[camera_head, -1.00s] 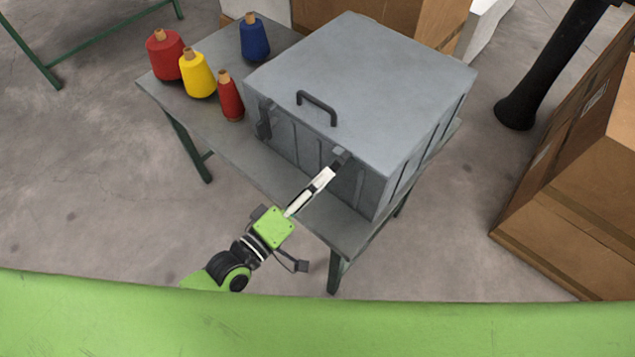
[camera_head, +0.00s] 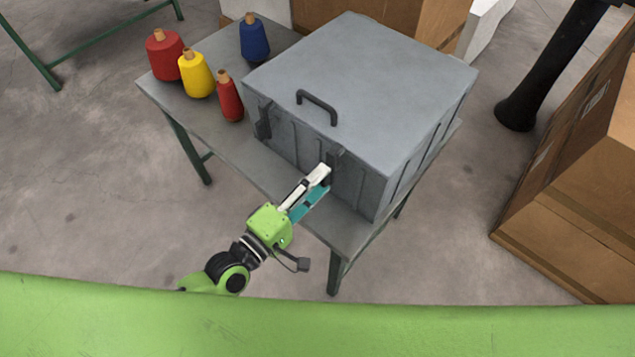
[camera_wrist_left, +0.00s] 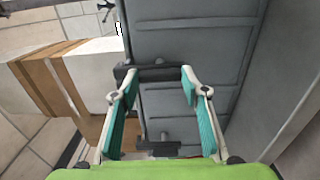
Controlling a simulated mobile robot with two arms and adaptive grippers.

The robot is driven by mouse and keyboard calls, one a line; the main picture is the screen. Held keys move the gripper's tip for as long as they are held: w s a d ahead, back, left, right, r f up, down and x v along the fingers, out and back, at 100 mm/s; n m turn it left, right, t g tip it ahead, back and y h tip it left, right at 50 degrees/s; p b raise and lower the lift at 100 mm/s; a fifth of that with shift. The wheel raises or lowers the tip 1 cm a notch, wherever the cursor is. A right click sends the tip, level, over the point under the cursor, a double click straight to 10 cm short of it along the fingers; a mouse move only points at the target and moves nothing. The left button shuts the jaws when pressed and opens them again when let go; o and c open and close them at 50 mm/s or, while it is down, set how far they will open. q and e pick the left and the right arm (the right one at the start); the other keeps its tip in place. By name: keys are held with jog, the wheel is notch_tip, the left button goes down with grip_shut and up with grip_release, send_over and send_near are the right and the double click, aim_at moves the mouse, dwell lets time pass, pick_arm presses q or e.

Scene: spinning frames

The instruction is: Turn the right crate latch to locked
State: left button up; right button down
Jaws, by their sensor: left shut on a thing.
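The grey crate (camera_head: 365,75) stands closed on a table, its handle (camera_head: 317,106) on the lid. Its right latch (camera_head: 336,157) is a dark bar on the front face near the lid edge. In the head view the bar looks roughly upright. My left gripper (camera_head: 322,182) is at this latch. In the left wrist view the latch bar (camera_wrist_left: 152,73) spans the gap between the two fingertips (camera_wrist_left: 152,80), and the gripper is shut on it. The left latch (camera_head: 264,120) is upright on the same face, with nothing touching it. My right gripper is out of view.
Red (camera_head: 165,57), yellow (camera_head: 197,76), small red (camera_head: 229,98) and blue (camera_head: 255,40) thread cones stand on the table (camera_head: 195,112) left of the crate. Cardboard boxes (camera_head: 580,190) stand at the right, near a black post (camera_head: 545,70). Floor in front is clear.

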pick_arm(q)
jog(key=o, duration=1.6)
jog(key=v, duration=1.2)
jog(key=shift+a, duration=0.1)
